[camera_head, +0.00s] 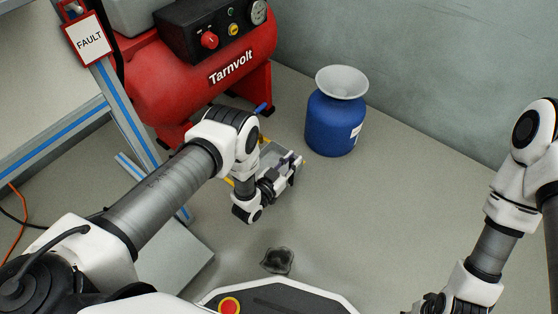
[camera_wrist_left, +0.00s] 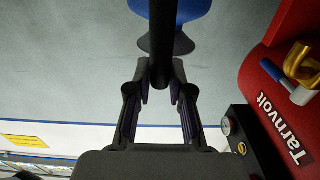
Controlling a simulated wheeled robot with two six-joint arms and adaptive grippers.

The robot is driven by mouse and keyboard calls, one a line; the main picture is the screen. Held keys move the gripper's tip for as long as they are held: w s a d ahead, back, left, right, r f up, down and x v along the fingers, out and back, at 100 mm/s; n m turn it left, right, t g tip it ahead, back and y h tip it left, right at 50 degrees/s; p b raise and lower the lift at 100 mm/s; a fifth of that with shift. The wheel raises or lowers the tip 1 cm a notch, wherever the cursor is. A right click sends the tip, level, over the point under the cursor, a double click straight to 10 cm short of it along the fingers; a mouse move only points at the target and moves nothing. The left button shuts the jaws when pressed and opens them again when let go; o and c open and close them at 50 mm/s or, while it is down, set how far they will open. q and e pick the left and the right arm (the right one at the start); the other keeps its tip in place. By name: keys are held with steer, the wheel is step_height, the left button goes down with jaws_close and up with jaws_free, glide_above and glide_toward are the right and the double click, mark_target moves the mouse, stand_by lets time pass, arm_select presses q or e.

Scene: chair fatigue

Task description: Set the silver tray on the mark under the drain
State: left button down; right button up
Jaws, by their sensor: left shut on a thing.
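The silver tray (camera_head: 271,153) is in the head view, below the compressor's front, partly hidden by my left wrist and gripper. My left gripper (camera_head: 286,176) is shut at its near side. In the left wrist view the left gripper (camera_wrist_left: 160,78) is closed around a dark upright bar, seemingly the tray's edge seen end-on. Yellow marking (camera_head: 229,181) shows on the floor beside the tray; most of it is hidden. I cannot tell whether the tray touches the floor. The drain's blue handle (camera_head: 262,107) and brass fitting (camera_wrist_left: 302,62) show. My right gripper (camera_head: 432,304) is cut off at the bottom edge.
The red compressor (camera_head: 240,45) stands behind the tray. A blue drum (camera_head: 335,122) with a pale funnel top stands to the right. A blue-striped frame (camera_head: 125,110) with a FAULT sign is at left. Floor at right is clear.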

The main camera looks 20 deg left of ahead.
arm_select(q)
steer(key=w+a+f+b, duration=0.4)
steer(key=b, duration=0.1)
steer(key=shift+a+f, duration=0.25)
steer(key=shift+a, duration=0.1)
steer(key=c, duration=1.1)
jaws_free()
steer(key=shift+r, duration=0.1)
steer(key=shift+o, duration=0.2)
arm_select(e)
step_height(320, 180, down, 6)
steer(key=shift+w, duration=0.4)
steer(key=shift+d, duration=0.1)
